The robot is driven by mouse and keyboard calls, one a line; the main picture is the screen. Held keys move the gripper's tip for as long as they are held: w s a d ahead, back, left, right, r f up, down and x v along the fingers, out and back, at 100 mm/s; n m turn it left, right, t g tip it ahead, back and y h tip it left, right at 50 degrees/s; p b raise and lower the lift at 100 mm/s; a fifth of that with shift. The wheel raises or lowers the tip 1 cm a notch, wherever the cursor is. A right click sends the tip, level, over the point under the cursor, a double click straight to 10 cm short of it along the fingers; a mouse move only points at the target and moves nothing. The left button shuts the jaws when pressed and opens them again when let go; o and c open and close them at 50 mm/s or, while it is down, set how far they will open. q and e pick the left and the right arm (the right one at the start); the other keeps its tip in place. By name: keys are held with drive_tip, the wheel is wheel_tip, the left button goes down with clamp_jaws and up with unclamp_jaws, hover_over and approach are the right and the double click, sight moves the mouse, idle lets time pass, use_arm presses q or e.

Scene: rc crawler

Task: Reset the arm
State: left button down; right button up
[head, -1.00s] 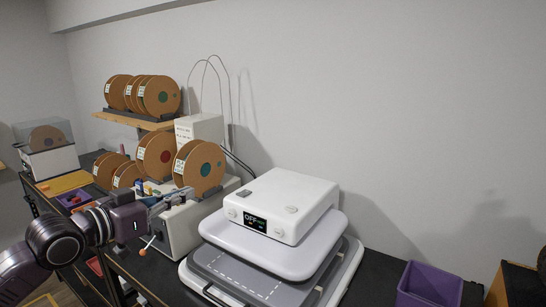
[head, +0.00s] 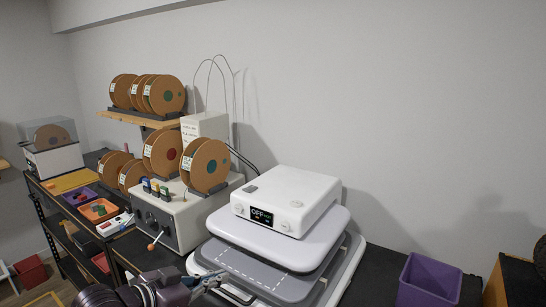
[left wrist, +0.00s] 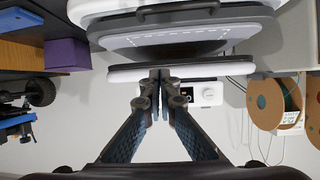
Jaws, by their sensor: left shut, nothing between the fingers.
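My left gripper (head: 214,280) is low in the head view, in front of the white press (head: 285,200) and near the left front corner of its base. It is shut with nothing in it. In the left wrist view, its dark fingers (left wrist: 156,82) meet in the middle, and the press appears upside down beyond them. I cannot tell whether the fingertips touch the press. My left arm comes in from the bottom edge and is mostly cut off. My right gripper is not in view.
A control box (head: 172,216) with spools stands left of the press. A purple bin (head: 428,281) stands right of it. Coloured trays (head: 99,210) line the bench at left. The bench between press and bin is clear.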

use_arm(q)
drive_tip(key=s+d+f+n+g+y, duration=0.1)
drive_tip(key=s+f+n+g+y, duration=0.15)
drive_tip(key=s+f, duration=1.05)
drive_tip(key=s+a+f+n+g+y, duration=0.25)
drive_tip(key=s+a+f, duration=0.2)
drive_tip(key=s, duration=0.55)
drive_tip(key=s+a+f+n+g+y, duration=0.1)
drive_tip(key=s+a+f+g+y, duration=0.2)
drive_tip(key=s+f, duration=0.45)
drive_tip(key=s+a+f+b, duration=0.1)
drive_tip(key=s+f+b, duration=0.15)
drive_tip(key=f, duration=2.45)
drive_tip(key=s+a+f+g+b, duration=0.1)
drive_tip(key=s+a+f+b, duration=0.1)
drive_tip(key=s+f, duration=1.6)
drive_tip(key=shift+a+f+m+g, duration=0.3)
drive_tip(key=shift+a+m, duration=0.1)
drive_tip(key=shift+a, duration=0.2)
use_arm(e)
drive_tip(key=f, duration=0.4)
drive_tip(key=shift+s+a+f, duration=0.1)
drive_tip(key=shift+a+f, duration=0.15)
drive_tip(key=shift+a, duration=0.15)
